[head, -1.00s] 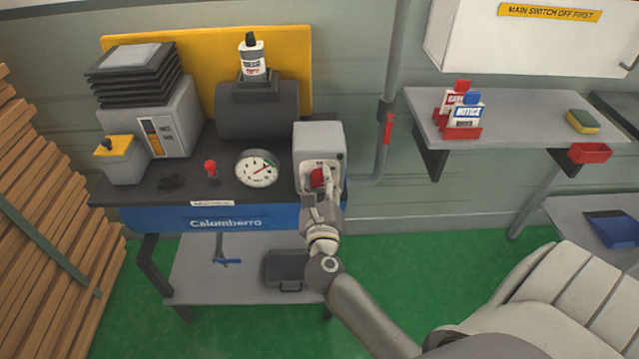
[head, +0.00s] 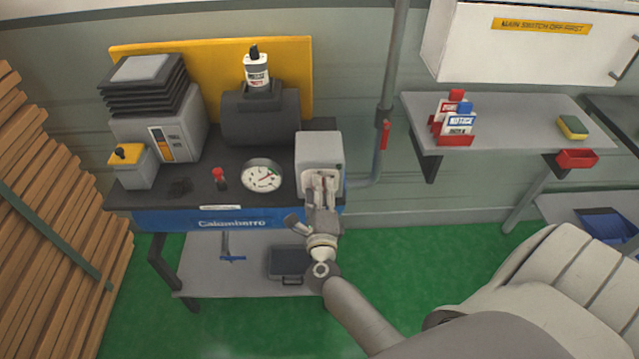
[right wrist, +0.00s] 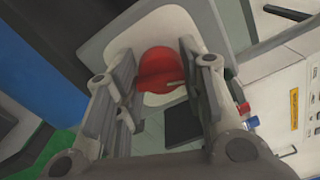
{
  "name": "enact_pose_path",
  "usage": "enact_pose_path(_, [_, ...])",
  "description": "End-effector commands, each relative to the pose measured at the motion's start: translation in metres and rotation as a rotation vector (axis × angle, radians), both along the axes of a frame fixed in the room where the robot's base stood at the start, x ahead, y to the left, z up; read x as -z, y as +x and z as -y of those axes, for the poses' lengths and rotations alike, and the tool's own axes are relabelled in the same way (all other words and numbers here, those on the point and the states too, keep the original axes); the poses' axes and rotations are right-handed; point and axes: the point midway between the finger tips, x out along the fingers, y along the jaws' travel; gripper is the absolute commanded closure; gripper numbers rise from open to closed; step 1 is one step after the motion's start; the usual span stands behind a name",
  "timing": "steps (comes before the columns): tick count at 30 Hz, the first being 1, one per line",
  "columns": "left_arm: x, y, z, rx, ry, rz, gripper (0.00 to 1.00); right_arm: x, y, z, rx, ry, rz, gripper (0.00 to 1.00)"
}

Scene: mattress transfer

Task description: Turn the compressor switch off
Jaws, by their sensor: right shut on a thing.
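The compressor's grey switch box (head: 318,148) stands at the right end of the dark bench top. Its red switch knob (right wrist: 161,69) shows in the right wrist view on a pale plate; in the head view my gripper hides it. My right gripper (head: 324,178) is at the front of the box. In the right wrist view its fingers (right wrist: 158,85) stand on both sides of the red knob, and it is shut on the knob. My left gripper is not in view.
A pressure gauge (head: 262,176) and a small red-topped valve (head: 219,178) stand left of the box. A grey pipe (head: 385,120) with a red handle runs behind it. A wall shelf (head: 500,128) is to the right. Stacked planks (head: 60,220) fill the left. Green floor (head: 420,240) is free in front.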

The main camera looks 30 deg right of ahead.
Motion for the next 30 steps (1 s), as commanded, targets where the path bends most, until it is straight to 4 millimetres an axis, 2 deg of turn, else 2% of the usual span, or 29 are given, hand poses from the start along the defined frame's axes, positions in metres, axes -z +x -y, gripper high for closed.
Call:
enact_pose_path(1, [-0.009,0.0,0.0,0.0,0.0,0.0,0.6,-0.003,0.0,-0.001,0.0,-0.033,-0.025,0.87])
enact_pose_path(3, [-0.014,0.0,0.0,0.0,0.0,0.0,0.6,-0.002,0.0,-0.001,-0.001,-0.081,-0.054,0.87])
enact_pose_path(12, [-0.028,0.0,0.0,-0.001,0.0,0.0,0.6,0.0,0.0,-0.001,-0.001,-0.241,-0.151,0.87])
enact_pose_path(30, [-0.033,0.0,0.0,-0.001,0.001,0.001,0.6,0.003,0.0,-0.001,-0.002,-0.32,-0.198,0.87])
